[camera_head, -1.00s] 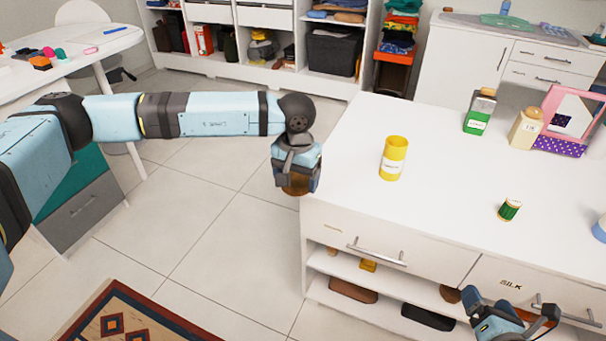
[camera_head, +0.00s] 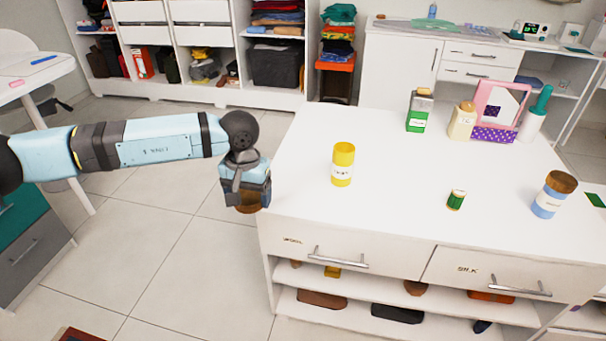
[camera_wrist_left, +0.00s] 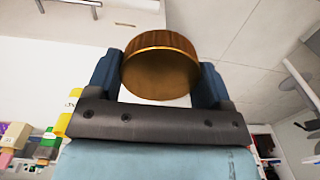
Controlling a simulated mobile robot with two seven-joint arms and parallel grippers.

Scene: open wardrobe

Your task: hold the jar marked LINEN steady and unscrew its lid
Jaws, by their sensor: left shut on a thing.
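A yellow jar (camera_head: 343,165) with a yellow top and a white label stands upright on the white counter. Its label is too small to read in the head view. In the wrist view, a yellow thing (camera_wrist_left: 74,98) at the left edge bears letters that look like "LIN". My left gripper (camera_head: 247,196) is beyond the counter's left edge, pointing down, apart from the yellow jar. It is shut on a brown round thing (camera_head: 248,208), which shows as a gold-brown disc (camera_wrist_left: 160,70) between the fingers in the wrist view. My right gripper is out of view.
On the white counter (camera_head: 300,150) stand a blue-and-white jar with a brown lid (camera_head: 553,194), a green spool (camera_head: 456,199), a green bottle (camera_head: 419,112), a beige bottle (camera_head: 462,121) and a pink mirror (camera_head: 497,110). Its middle is clear. Drawers marked WOOL and SILK are below.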

